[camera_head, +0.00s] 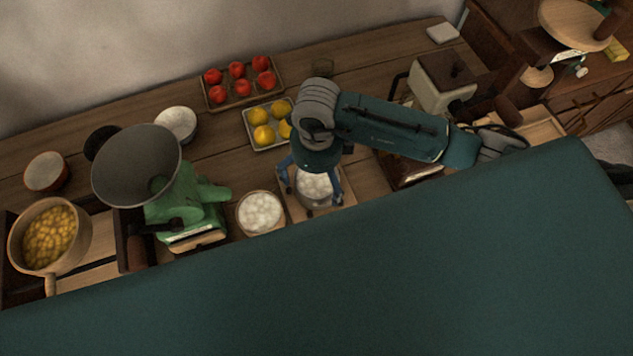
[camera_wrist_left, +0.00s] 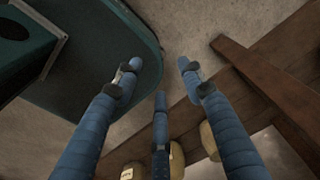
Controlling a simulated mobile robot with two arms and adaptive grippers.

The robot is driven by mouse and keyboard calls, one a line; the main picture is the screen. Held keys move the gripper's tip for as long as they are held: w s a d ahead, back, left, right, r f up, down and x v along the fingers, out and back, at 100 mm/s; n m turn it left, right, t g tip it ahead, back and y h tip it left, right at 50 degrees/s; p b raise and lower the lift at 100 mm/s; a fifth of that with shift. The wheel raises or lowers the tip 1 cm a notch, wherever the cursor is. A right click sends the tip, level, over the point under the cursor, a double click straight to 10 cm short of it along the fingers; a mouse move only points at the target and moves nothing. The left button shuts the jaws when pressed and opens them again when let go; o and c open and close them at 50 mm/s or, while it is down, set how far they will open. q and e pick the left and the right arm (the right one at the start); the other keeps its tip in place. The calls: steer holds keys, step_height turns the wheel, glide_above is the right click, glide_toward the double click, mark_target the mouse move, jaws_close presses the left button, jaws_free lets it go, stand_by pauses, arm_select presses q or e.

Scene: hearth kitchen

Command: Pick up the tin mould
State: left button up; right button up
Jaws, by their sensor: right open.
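A round, greyish mould with white contents (camera_head: 314,190), which looks like the tin mould, sits on a small wooden board (camera_head: 346,192) near the counter's front. My right gripper (camera_head: 311,196) comes down over it from above, its blue fingers spread on either side. The fingers are open; I cannot tell whether they touch its wall. The gripper's body hides the mould's back part. My left gripper (camera_wrist_left: 160,75) is open and empty in the left wrist view, over the floor; it is not seen in the head view.
Another round dish of white contents (camera_head: 260,212) stands close at the left. A green scale with a grey pan (camera_head: 137,167) is further left. A tray of lemons (camera_head: 251,138) and a tray of tomatoes (camera_head: 240,101) lie behind.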

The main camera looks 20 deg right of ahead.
steer(key=c, duration=1.5)
steer(key=shift+r, duration=0.1)
steer(key=c, duration=0.3)
